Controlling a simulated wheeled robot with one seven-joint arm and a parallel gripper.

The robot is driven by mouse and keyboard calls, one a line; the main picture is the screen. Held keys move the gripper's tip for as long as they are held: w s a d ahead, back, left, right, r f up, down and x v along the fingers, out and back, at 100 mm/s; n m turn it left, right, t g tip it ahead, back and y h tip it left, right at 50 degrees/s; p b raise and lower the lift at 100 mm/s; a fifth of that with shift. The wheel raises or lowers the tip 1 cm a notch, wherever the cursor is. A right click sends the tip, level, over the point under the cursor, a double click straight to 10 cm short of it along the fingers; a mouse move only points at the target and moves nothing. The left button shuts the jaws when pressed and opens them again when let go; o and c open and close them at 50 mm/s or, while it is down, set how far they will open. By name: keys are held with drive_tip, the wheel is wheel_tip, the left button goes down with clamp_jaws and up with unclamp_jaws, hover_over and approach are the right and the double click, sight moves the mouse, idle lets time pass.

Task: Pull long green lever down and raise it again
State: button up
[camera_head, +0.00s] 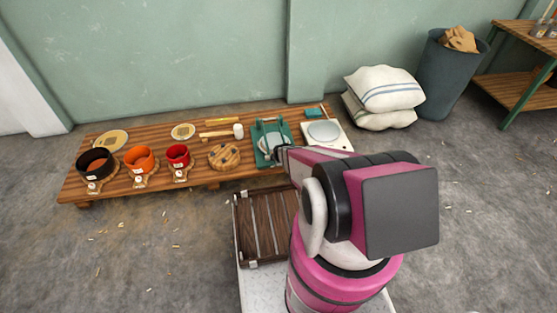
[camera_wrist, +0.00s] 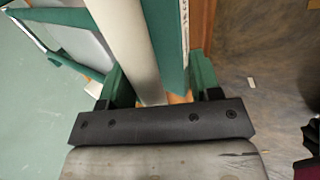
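A green press-like device (camera_head: 260,148) with a pale round plate stands on the right part of the low wooden bench. Green bars rise at its back and sides; I cannot tell for sure which one is the long lever. My gripper (camera_head: 279,153) is at the front right of the device, its tips small and partly hidden by my arm. In the wrist view my gripper (camera_wrist: 158,92) has its two sides set wide apart. A pale grey bar (camera_wrist: 127,45) and a green strip (camera_wrist: 167,40) run up between them. I cannot tell whether either touches the fingers.
The bench (camera_head: 205,180) also holds black, orange and red drum shells (camera_head: 178,156), round wooden pieces (camera_head: 224,156), a mallet (camera_head: 238,131) and a white scale-like device (camera_head: 325,131). A dark slatted crate (camera_head: 240,228) stands in front. Sacks (camera_head: 385,90) lie behind right.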

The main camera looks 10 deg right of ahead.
drive_tip(key=shift+r, duration=0.15)
idle(0.3)
drive_tip(key=v, duration=1)
drive_tip(key=shift+s+r, duration=0.2)
drive_tip(key=shift+s, duration=0.05)
drive_tip(key=shift+w, duration=0.15)
